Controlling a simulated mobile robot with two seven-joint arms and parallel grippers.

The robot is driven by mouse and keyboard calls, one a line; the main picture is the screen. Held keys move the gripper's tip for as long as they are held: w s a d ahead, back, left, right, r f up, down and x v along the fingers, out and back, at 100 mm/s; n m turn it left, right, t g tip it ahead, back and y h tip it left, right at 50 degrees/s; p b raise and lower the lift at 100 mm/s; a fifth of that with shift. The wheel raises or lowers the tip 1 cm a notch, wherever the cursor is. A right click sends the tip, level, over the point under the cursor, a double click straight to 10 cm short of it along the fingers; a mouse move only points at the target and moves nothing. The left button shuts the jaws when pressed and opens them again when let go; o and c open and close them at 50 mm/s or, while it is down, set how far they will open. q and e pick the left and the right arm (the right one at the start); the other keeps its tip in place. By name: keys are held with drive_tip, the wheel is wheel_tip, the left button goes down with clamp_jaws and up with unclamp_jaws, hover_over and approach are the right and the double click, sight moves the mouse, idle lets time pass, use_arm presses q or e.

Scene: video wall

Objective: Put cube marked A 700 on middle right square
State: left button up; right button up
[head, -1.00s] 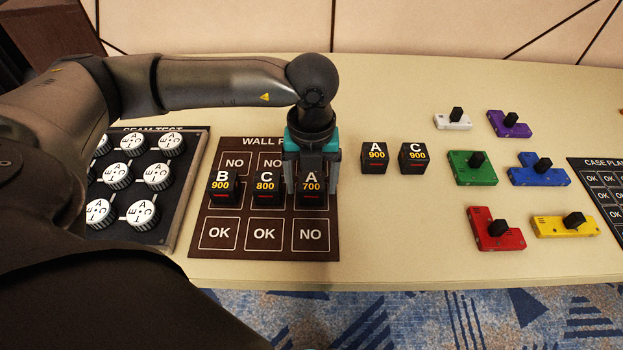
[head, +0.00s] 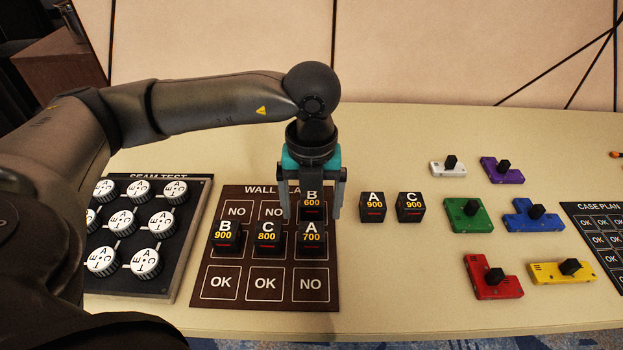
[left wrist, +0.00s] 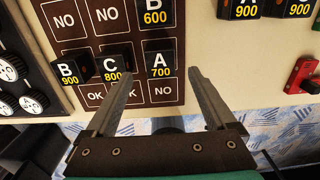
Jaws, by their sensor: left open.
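The black cube marked A 700 (head: 311,240) sits upright on the middle right square of the brown wall plan board (head: 265,297). It also shows in the left wrist view (left wrist: 160,60). My left gripper (head: 312,212) is open and empty, raised above the board and apart from the cube. In the head view its fingers straddle the cube marked B 600 (head: 312,205) on the top right square. Cubes C 800 (head: 268,240) and B 900 (head: 225,237) stand to the left in the same row. My right gripper is not in view.
Cubes A 900 (head: 373,207) and C 900 (head: 410,207) stand on the table right of the board. Several coloured blocks, including the green one (head: 467,214), lie farther right. The seam test board (head: 172,262) with white knobs is at left.

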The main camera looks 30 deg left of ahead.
sight(312, 230)
use_arm(q)
drive_tip(key=shift+r+p, duration=0.5)
drive_tip(key=shift+r, duration=1.85)
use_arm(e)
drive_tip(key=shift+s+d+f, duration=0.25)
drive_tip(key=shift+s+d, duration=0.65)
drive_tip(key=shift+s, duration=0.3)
